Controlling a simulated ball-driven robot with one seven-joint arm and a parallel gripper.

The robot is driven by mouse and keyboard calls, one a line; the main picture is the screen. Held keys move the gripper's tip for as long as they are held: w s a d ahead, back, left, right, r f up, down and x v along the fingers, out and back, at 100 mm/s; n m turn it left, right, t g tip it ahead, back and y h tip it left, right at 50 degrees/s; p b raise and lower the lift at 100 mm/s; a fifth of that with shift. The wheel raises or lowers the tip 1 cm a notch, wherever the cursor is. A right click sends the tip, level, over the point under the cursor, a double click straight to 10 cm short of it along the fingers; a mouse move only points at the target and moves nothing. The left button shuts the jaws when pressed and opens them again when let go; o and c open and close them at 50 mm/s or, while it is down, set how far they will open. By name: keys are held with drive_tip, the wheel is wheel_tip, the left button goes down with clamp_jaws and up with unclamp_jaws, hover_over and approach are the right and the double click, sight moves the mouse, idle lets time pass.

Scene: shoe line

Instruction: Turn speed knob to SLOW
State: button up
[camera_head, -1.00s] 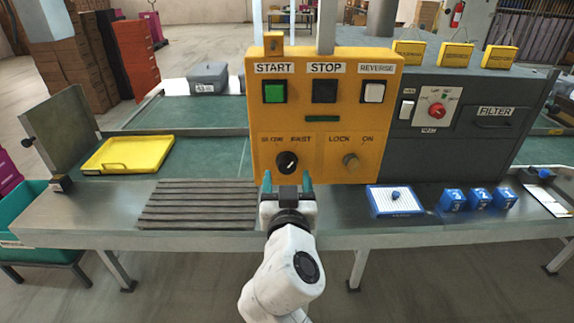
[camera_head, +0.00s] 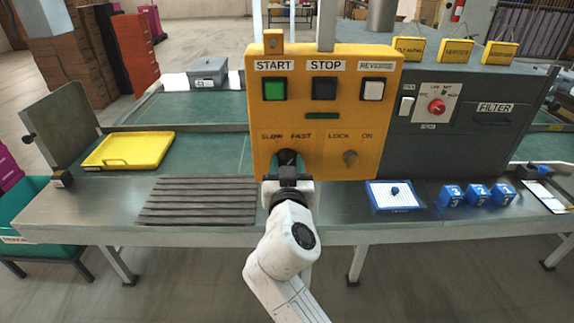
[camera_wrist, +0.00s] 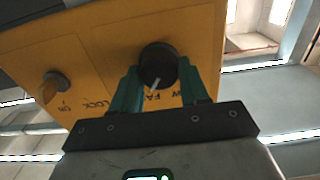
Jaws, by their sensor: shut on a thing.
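The black speed knob (camera_head: 287,156) sits on the front of the yellow control panel (camera_head: 226,119), below the SLOW and FAST labels. My gripper (camera_head: 287,168) is in front of it and hides most of it in the head view. In the wrist view the knob (camera_wrist: 158,62) shows between the two green fingers of my gripper (camera_wrist: 160,78), which are shut on its sides. A white pointer line shows on the knob. The knob's exact setting cannot be told, as my fingers cover part of the labels.
The lock knob (camera_head: 349,158) is close by on the right of the same panel. Green START (camera_head: 274,89), black STOP (camera_head: 324,89) and white REVERSE (camera_head: 373,89) buttons are above. A yellow tray (camera_head: 128,151) lies at left; blue blocks (camera_head: 478,193) stand at right.

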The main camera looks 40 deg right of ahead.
drive_tip(key=c, duration=0.5)
drive_tip(key=shift+o, duration=0.2)
drive_tip(key=shift+n, duration=0.3)
drive_tip(key=n, duration=0.6)
drive_tip(key=shift+a+p, duration=0.1)
drive_tip(key=shift+p, duration=0.25)
drive_tip(key=n+p, duration=0.1)
drive_tip(key=n, duration=0.2)
drive_tip(key=shift+w+n, duration=0.1)
drive_tip(key=shift+n, duration=0.3)
drive_tip(key=shift+a+f+n+p, duration=0.15)
drive_tip(key=shift+n+p, duration=0.45)
drive_tip(key=shift+n, duration=1.2)
drive_tip(key=o, duration=1)
